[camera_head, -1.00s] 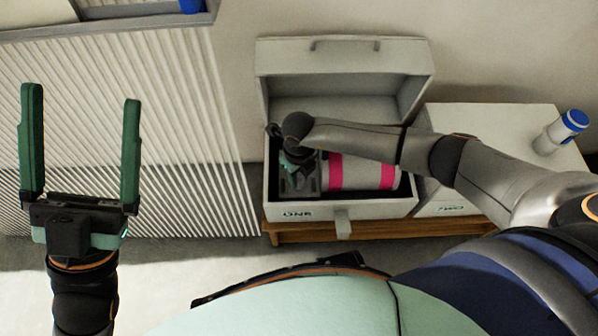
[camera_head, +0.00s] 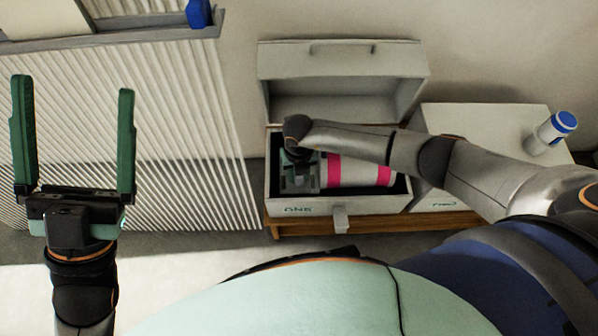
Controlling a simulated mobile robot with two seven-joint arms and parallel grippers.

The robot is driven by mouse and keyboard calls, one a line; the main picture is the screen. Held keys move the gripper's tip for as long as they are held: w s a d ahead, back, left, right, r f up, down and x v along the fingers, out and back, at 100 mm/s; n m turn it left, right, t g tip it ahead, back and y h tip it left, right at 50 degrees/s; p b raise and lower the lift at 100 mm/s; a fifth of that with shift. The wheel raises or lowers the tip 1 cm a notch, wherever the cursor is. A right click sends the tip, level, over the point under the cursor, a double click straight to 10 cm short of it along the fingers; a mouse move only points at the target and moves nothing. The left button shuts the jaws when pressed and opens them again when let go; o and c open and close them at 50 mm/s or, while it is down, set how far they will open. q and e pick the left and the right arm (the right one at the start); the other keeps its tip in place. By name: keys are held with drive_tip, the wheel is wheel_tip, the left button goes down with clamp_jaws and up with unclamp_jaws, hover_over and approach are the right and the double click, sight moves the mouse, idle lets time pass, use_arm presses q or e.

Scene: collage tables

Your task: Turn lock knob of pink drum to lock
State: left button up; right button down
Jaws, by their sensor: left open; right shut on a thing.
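The pink drum (camera_head: 358,173), white with pink bands, lies on its side inside the open box labelled "ONE" (camera_head: 296,207). My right gripper (camera_head: 299,178) reaches down into the box at the drum's left end. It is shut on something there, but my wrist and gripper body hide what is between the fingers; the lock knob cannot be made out. My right forearm crosses over the drum's upper part. My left gripper (camera_head: 72,140) is open and empty, pointing up at the far left, well away from the box.
The box's lid (camera_head: 342,62) stands raised at the back. A closed white box (camera_head: 480,130) is to the right, with a blue-capped white bottle (camera_head: 551,132) on it. A wooden bench (camera_head: 375,224) is below. A ribbed panel (camera_head: 180,130) and a shelf with a blue object (camera_head: 198,14) are at left.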

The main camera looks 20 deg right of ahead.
idle(0.3)
drive_tip(key=c, duration=0.6)
unclamp_jaws()
use_arm(q)
drive_tip(key=shift+r, duration=0.1)
use_arm(e)
drive_tip(key=shift+r, duration=0.1)
drive_tip(key=shift+r, duration=0.3)
wheel_tip(320, 180, up, 3)
drive_tip(key=shift+f+p, duration=0.15)
drive_tip(key=shift+p, duration=0.75)
wheel_tip(320, 180, up, 4)
drive_tip(key=shift+r+p, duration=0.15)
drive_tip(key=shift+p, duration=0.7)
use_arm(q)
drive_tip(key=w+f+n+g+y, duration=0.1)
drive_tip(key=w+f+n+y, duration=0.1)
drive_tip(key=f, duration=0.3)
drive_tip(key=w+a+f+n+g+y+p, duration=0.1)
drive_tip(key=w+f+n+y, duration=0.2)
drive_tip(key=f+y, duration=0.1)
drive_tip(key=w+f+n+g+y, duration=0.2)
drive_tip(key=f+y, duration=0.2)
drive_tip(key=f, duration=0.2)
drive_tip(key=shift+w+a+f+n, duration=0.15)
drive_tip(key=shift+a+f+n, duration=0.15)
drive_tip(key=shift+a+f, duration=0.1)
use_arm(e)
wheel_tip(320, 180, up, 5)
drive_tip(key=shift+f, duration=0.1)
